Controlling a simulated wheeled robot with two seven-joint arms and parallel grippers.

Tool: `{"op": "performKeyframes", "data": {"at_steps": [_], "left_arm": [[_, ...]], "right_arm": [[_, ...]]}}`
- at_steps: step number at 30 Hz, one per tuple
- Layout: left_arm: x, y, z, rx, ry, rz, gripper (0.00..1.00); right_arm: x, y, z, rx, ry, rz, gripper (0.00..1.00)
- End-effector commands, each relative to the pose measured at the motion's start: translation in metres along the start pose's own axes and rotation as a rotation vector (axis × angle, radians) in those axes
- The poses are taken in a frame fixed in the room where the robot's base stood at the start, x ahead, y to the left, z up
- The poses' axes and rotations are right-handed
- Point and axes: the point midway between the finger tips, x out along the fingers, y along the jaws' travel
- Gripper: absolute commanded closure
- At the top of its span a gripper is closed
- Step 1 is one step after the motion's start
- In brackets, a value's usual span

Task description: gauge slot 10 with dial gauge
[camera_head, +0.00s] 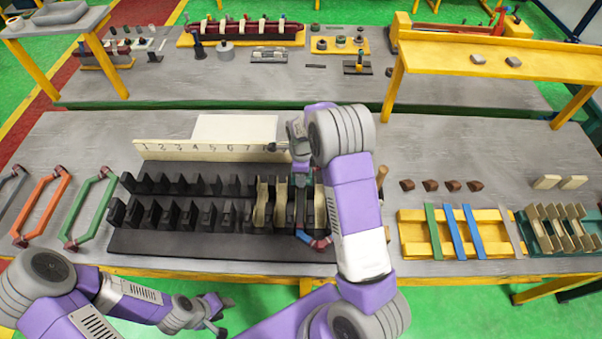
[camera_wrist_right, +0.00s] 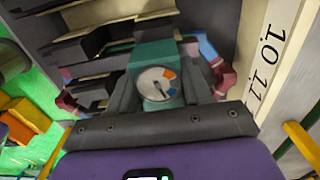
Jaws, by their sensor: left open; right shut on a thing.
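The strip shows 10 and 11 in the right wrist view (camera_wrist_right: 262,75). My right gripper (camera_head: 303,180) is over the stator's right part. It is shut on the teal dial gauge (camera_wrist_right: 157,85), whose round white face points at the wrist camera. The gauge's lower end is hidden, so I cannot tell whether it is in a slot. My left gripper (camera_head: 218,318) is open and empty before the table's front edge.
A coil with red ends (camera_head: 318,243) sits in the stator near the gauge. Orange (camera_head: 42,207) and green (camera_head: 90,208) coils lie left. A yellow rack (camera_head: 410,235) with green and blue strips, and several brown wedges (camera_head: 430,186), are right.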

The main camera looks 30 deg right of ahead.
Motion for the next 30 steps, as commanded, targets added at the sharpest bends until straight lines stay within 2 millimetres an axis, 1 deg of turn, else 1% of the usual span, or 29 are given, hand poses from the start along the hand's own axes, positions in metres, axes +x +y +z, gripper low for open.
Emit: {"op": "performKeyframes", "data": {"at_steps": [18, 19, 24, 30], "left_arm": [[0.0028, -0.0011, -0.0001, 0.0, 0.0, 0.0, 0.57], [0.0026, -0.001, -0.0001, 0.0, 0.0, 0.0, 0.57], [0.0024, -0.0009, -0.0001, 0.0, 0.0, 0.0, 0.57], [0.0024, -0.0009, -0.0001, 0.0, 0.0, 0.0, 0.57]], "right_arm": [[0.0041, -0.0001, 0.0001, -0.001, 0.0, 0.0, 0.81], [0.0039, -0.0001, 0.0001, 0.0, 0.0, 0.0, 0.48], [0.0038, 0.0, 0.0001, 0.0, 0.0, 0.0, 0.22], [0.0038, 0.0, 0.0, 0.0, 0.0, 0.0, 0.21]]}}
